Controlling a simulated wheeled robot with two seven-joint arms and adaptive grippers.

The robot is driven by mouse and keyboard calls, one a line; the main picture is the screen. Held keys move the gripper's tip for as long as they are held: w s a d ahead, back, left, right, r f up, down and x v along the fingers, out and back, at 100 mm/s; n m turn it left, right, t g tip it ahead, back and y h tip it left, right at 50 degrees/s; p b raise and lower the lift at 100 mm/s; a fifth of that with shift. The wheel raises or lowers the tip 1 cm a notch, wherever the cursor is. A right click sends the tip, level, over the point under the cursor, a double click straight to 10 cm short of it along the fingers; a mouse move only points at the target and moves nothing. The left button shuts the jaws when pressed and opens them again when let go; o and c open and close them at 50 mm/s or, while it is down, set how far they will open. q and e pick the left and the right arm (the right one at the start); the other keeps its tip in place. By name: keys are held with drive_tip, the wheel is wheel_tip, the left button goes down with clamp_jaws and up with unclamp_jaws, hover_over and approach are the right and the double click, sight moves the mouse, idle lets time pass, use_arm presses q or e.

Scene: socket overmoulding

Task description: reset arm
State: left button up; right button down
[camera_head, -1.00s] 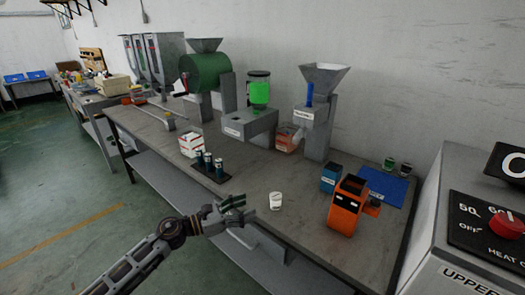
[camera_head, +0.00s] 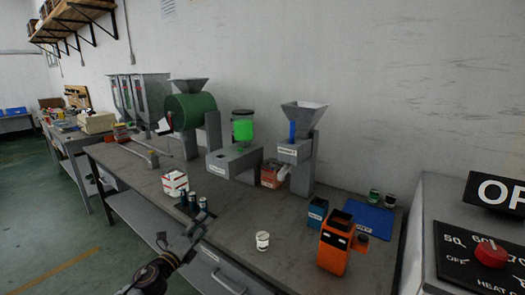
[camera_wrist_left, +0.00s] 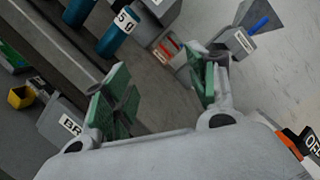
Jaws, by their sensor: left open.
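My left gripper (camera_head: 183,232) is at the front edge of the grey workbench (camera_head: 225,222), in front of the dark blue cylinders in their stand (camera_head: 190,203). Its two fingers are spread apart. In the left wrist view the green-padded fingers (camera_wrist_left: 160,90) stand wide apart with nothing between them. Beyond them show the blue cylinders, one with a "5 g" label (camera_wrist_left: 125,19). A small white cup (camera_head: 262,241) stands on the bench to the right of the gripper, apart from it. My right gripper is not in view.
An orange box (camera_head: 335,245), a blue container (camera_head: 317,212) and a blue mat (camera_head: 368,220) are at the right, near a grey heater with a red knob (camera_head: 491,253). A white-and-red box (camera_head: 174,183) is left of the cylinders. Hopper machines (camera_head: 302,145) line the back.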

use_arm(q)
drive_tip(key=w+a+f+n+y, duration=0.2)
drive_tip(key=a+f+n+y, duration=0.3)
drive_tip(key=a+n+y, duration=0.5)
drive_tip(key=s+a+f+n+g, duration=0.2)
drive_tip(key=s+f+n+g, duration=0.1)
drive_tip(key=f+n, duration=0.35)
drive_tip(key=s+a+f+n+g, duration=0.25)
drive_tip(key=f+n, duration=0.25)
drive_tip(key=f, duration=0.3)
drive_tip(key=s+d+f+n+g+h, duration=0.1)
drive_tip(key=s+d+f+g, duration=0.25)
drive_tip(key=s+f, duration=0.4)
drive_tip(key=s+d+f+n+g+h, duration=0.1)
drive_tip(key=s+d+f+n+g, duration=0.2)
drive_tip(key=s+f, duration=0.45)
drive_tip(key=s+d+f+g, duration=0.1)
drive_tip(key=s+d+f, duration=0.2)
drive_tip(key=s, duration=0.3)
drive_tip(key=s+d+f+g+p, duration=0.1)
drive_tip(key=s+d+f, duration=0.2)
drive_tip(key=s+f, duration=0.2)
drive_tip(key=s+d+f+g+h, duration=0.1)
drive_tip(key=s+d+f, duration=0.1)
drive_tip(key=s+f, duration=0.3)
drive_tip(key=s, duration=0.4)
drive_tip(key=shift+s+d, duration=0.2)
drive_tip(key=shift+d, duration=0.2)
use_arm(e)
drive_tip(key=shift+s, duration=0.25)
